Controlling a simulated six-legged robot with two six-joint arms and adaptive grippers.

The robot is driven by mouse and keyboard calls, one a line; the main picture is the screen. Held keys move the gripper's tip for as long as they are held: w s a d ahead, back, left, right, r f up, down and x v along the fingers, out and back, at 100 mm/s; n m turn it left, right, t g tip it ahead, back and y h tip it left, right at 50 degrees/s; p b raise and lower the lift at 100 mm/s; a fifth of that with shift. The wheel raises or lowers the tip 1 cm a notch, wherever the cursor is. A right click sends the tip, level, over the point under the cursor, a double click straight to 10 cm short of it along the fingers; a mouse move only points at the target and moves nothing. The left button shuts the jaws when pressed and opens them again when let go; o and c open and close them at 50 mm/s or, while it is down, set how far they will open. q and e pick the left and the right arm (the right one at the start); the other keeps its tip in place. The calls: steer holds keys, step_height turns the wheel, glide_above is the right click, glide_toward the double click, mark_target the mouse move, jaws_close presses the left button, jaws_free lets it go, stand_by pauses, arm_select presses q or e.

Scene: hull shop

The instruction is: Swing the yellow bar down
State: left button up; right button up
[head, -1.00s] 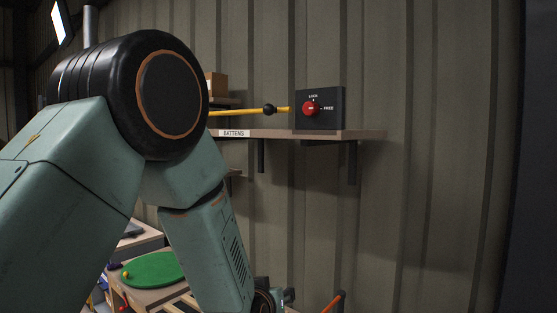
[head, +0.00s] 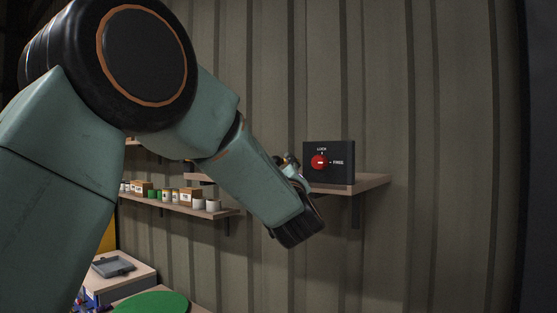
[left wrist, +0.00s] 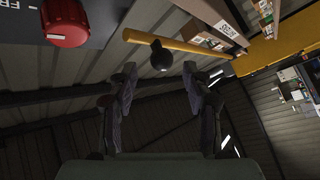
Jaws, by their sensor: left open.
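The yellow bar (left wrist: 182,43) shows in the left wrist view with a black ball knob (left wrist: 161,56) on it near its free end. In the head view my arm hides most or all of the bar. My left gripper (left wrist: 159,78) is open, its two fingers spread, and the knob appears between the fingertips, with no visible contact. In the head view the left gripper (head: 288,162) is partly hidden by its wrist, just left of the black box. The red dial (head: 319,162) on that box has its white mark level, in line with FREE. My right gripper is out of view.
The black box (head: 343,154) stands on a wall shelf (head: 371,183) close to my left gripper. A lower shelf (head: 180,204) holds cans and small boxes. A green round top (head: 152,303) and a grey tray (head: 112,266) are below. The wall right of the box is clear.

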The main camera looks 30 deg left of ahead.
arm_select(q)
steer(key=p+x, duration=0.1)
steer(key=x, duration=0.4)
steer(key=shift+s+a+p, duration=0.2)
steer(key=shift+p, duration=0.15)
steer(key=shift+w, duration=0.35)
steer(key=shift+d+r, duration=0.1)
steer(key=shift+d, duration=0.05)
steer(key=shift+c, duration=0.3)
steer(key=shift+s+a, duration=0.15)
steer(key=shift+a, duration=0.1)
steer(key=shift+c, duration=1.4)
steer(key=shift+d, duration=0.1)
steer(key=c, duration=0.5)
jaws_close()
